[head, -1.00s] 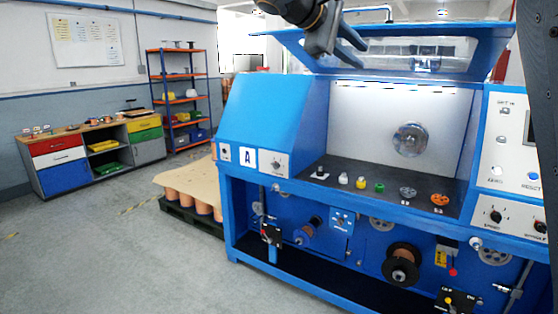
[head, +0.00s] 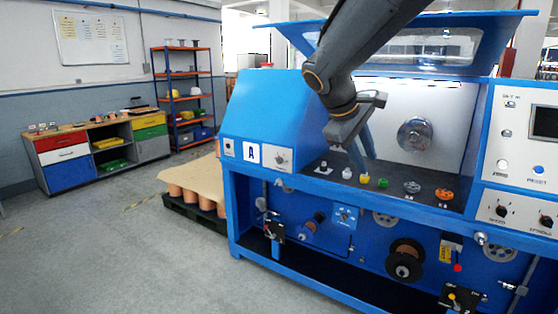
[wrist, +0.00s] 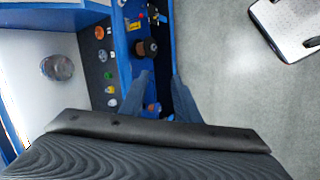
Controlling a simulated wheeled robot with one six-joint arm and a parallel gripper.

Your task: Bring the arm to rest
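My gripper (head: 368,150) hangs from my dark grey arm in front of the opening of the blue machine (head: 262,105). Its fingers point down, above the dark ledge with the small parts. In the wrist view my gripper (wrist: 162,78) has its two fingers apart, with nothing seen held between them. On the ledge stand a white part (head: 347,173), a yellow part (head: 365,178), a green part (head: 383,183), a grey pulley (head: 412,187) and an orange pulley (head: 446,194).
The raised clear lid (head: 430,48) of the machine is behind my arm. A copper-coloured spool (head: 405,258) sits on the lower front. A pallet with brown rolls (head: 192,198) stands to the left, then shelves (head: 185,95) and a workbench (head: 100,150). The floor at left is open.

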